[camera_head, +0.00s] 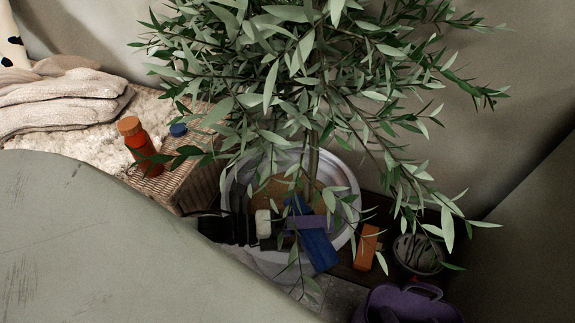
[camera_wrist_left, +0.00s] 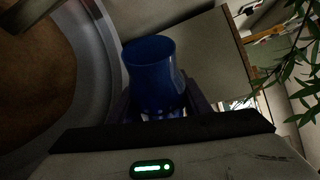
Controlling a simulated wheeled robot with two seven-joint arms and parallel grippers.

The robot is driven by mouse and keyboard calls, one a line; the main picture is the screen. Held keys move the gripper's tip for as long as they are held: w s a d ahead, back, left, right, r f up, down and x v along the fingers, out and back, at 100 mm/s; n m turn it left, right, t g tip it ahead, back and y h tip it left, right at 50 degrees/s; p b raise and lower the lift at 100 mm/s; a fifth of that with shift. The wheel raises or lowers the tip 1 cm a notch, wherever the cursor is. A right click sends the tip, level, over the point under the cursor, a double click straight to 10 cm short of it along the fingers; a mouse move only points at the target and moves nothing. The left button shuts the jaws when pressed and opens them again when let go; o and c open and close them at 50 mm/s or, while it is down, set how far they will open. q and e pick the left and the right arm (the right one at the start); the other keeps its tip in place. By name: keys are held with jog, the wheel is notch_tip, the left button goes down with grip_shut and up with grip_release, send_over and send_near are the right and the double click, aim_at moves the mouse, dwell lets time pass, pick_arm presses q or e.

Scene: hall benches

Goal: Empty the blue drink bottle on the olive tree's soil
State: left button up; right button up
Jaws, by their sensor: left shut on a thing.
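My left gripper (camera_head: 308,222) is shut on the blue drink bottle (camera_head: 319,249) and holds it over the near side of the olive tree's pot (camera_head: 347,190). The bottle lies tilted in the head view, across the pot's rim. In the left wrist view the bottle (camera_wrist_left: 155,78) sits between the fingers, and its dark round end shows no cap. The brown soil (camera_head: 268,190) is partly hidden by leaves and my arm. It also shows in the left wrist view (camera_wrist_left: 35,85). The olive tree (camera_head: 300,75) rises from the pot. I cannot see any liquid flowing. My right gripper is not in view.
An orange bottle (camera_head: 143,147) and a blue cap (camera_head: 178,130) stand on the wicker bench (camera_head: 165,187) at left, by folded knitwear (camera_head: 60,98). An orange block (camera_head: 367,247), a dark pot (camera_head: 418,254) and a purple handled container (camera_head: 405,303) are right of the pot. Branches hang around my gripper.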

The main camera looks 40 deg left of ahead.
pick_arm(q)
jog(key=shift+r+n+h, duration=0.3)
jog(key=shift+r+n, duration=0.1)
jog(key=shift+r+n, duration=0.15)
jog(key=shift+n, duration=0.15)
jog(key=shift+f+n+b, duration=0.2)
jog(key=shift+n+b, duration=0.15)
jog(key=shift+n, duration=0.15)
dwell(1.5)
jog(key=shift+a+t+h, duration=0.1)
jog(key=shift+t+h, duration=0.2)
jog(key=shift+a+r+n, duration=0.15)
jog(key=shift+r+n, duration=0.45)
jog(key=shift+n, duration=0.4)
dwell(0.7)
